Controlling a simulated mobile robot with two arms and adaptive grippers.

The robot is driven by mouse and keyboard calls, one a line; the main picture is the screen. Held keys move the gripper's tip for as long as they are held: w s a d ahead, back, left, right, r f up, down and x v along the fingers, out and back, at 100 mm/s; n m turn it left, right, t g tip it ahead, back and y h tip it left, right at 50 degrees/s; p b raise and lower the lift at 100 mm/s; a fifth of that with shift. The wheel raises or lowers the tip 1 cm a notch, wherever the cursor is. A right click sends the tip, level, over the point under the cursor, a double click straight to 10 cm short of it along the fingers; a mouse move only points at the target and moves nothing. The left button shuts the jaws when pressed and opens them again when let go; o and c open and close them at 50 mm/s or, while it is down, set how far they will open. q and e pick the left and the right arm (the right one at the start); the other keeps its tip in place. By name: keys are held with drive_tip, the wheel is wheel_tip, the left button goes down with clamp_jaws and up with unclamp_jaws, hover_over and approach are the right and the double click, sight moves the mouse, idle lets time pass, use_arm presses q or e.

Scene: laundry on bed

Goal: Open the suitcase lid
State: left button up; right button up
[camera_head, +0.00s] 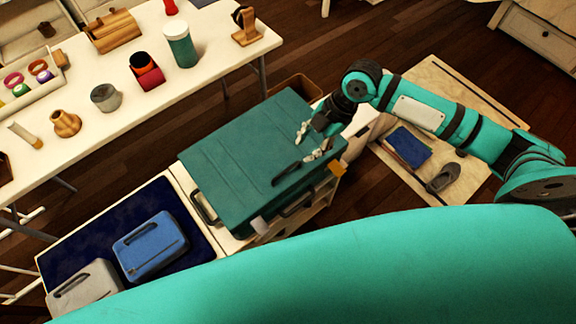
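The teal suitcase (235,150) lies flat on a light wooden stand in the middle of the head view, and its lid looks closed. A dark handle (296,206) shows on its front side, and another loop (203,208) sticks out at its left end. My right gripper (311,142) reaches in from the right and is over the right part of the lid. Its two fingers are spread apart with nothing between them. I cannot tell whether the fingertips touch the suitcase. My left gripper is not in view.
A long white table (200,85) with cups, bottles and small wooden items runs behind the suitcase. A blue pouch (150,246) and a grey one (85,288) lie at lower left. A blue book (408,146) and a dark shoe (444,177) lie on a mat at right.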

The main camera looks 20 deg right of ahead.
sight(285, 171)
drive_tip(key=shift+n, duration=0.4)
drive_tip(key=x, duration=0.5)
drive_tip(key=w+d+x, duration=0.1)
drive_tip(key=x, duration=0.3)
drive_tip(key=p+x, duration=0.1)
drive_tip(key=x, duration=0.4)
drive_tip(key=shift+w+d+f, duration=0.25)
drive_tip(key=shift+w+f, duration=0.15)
drive_tip(key=shift+f, duration=0.25)
drive_tip(key=shift+c, duration=0.4)
clamp_jaws()
